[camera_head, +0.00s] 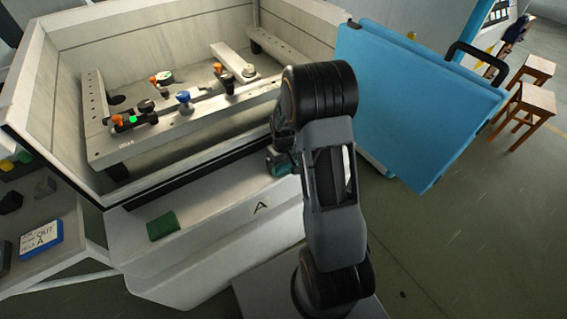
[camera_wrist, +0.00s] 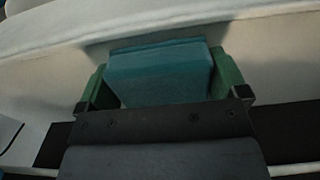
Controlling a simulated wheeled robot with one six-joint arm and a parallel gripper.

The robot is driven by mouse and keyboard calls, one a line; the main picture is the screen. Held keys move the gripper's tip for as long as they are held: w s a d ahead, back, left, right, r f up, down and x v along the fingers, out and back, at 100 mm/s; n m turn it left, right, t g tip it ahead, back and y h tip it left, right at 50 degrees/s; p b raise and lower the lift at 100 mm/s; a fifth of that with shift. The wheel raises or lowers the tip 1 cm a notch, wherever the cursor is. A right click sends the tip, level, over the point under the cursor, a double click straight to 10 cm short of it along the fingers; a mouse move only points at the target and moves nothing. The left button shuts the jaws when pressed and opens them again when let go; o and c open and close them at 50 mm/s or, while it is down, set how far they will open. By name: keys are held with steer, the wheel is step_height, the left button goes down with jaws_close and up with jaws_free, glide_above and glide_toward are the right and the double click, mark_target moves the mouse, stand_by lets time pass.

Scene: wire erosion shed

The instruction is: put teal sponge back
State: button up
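The teal sponge (camera_wrist: 160,72) shows in the wrist view as a block between the two green-padded fingers of my gripper (camera_wrist: 165,88), with a pad against each side. In the head view, my gripper (camera_head: 280,160) is at the front wall of the machine tank, largely hidden behind my arm. Only a small teal patch shows there, and I cannot tell sponge from finger. Whether the sponge touches the pale surface behind it is unclear. A flat dark green patch (camera_head: 163,226) lies on the pale front ledge (camera_head: 215,245), left of the letter A.
The open tank (camera_head: 150,60) holds a perforated rail (camera_head: 190,122) with several small clamps and knobs. A blue door panel (camera_head: 415,100) stands open at right. A side table (camera_head: 70,255) at left bears a blue-edged label (camera_head: 41,237) and dark blocks. Wooden stools stand far right.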

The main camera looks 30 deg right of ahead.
steer(key=shift+o, duration=0.6)
steer(key=shift+r, duration=0.45)
step_height(320, 180, up, 11)
steer(key=s+a+r+t, duration=0.1)
steer(key=s+a+r, duration=0.3)
steer(key=s, duration=0.4)
steer(key=s+a+r+m+t, duration=0.1)
steer(key=s+a+r+t, duration=0.1)
steer(key=s+a+r, duration=0.3)
steer(key=s+r+p, duration=0.1)
steer(key=s, duration=0.2)
steer(key=shift+a, duration=0.3)
steer(key=shift+t, duration=0.3)
step_height(320, 180, up, 4)
steer(key=p, duration=0.3)
steer(key=shift+r, duration=0.1)
